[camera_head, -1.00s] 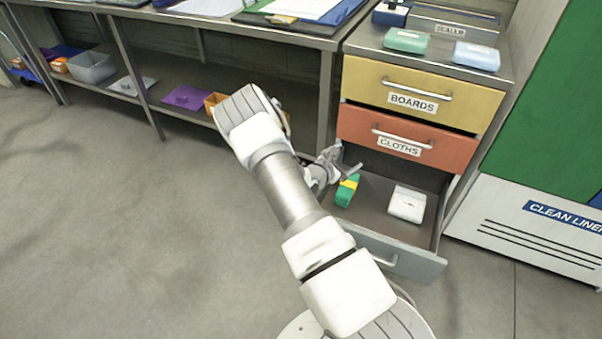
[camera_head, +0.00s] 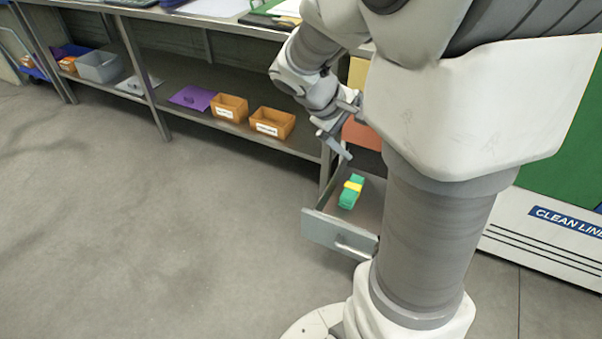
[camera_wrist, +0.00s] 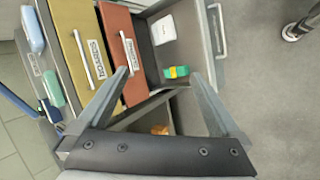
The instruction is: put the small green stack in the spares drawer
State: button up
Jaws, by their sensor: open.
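The small green stack (camera_head: 350,192), with a yellow band around it, lies in the open bottom drawer (camera_head: 325,226). It also shows in the wrist view (camera_wrist: 177,72), inside the drawer near a white packet (camera_wrist: 163,30). My gripper (camera_head: 340,144) is above the drawer, apart from the stack. In the wrist view its two fingers (camera_wrist: 165,82) are spread wide with nothing held between them. The drawer's label is not visible in either view. My arm hides the right part of the drawer in the head view.
The yellow BOARDS drawer (camera_wrist: 84,50) and the red CLOTHS drawer (camera_wrist: 125,50) above are shut. Two orange bins (camera_head: 229,107) (camera_head: 271,122) stand on the lower shelf to the left. A grey bin (camera_head: 100,67) is farther left. The floor at left is clear.

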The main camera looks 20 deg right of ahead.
jog(key=s+a+r+m+t+y, duration=0.1)
jog(key=s+a+r+t+y, duration=0.1)
jog(key=s+a, duration=0.4)
jog(key=s+a+r+m+t+y, duration=0.2)
jog(key=s+a+r+y, duration=0.3)
jog(key=a, duration=0.7)
jog(key=shift+s+r+t+y, duration=0.3)
jog(key=shift+s+r, duration=0.1)
jog(key=shift+s, duration=0.7)
notch_tip(320, 180, up, 20)
jog(key=p, duration=2)
jog(key=shift+r, duration=0.15)
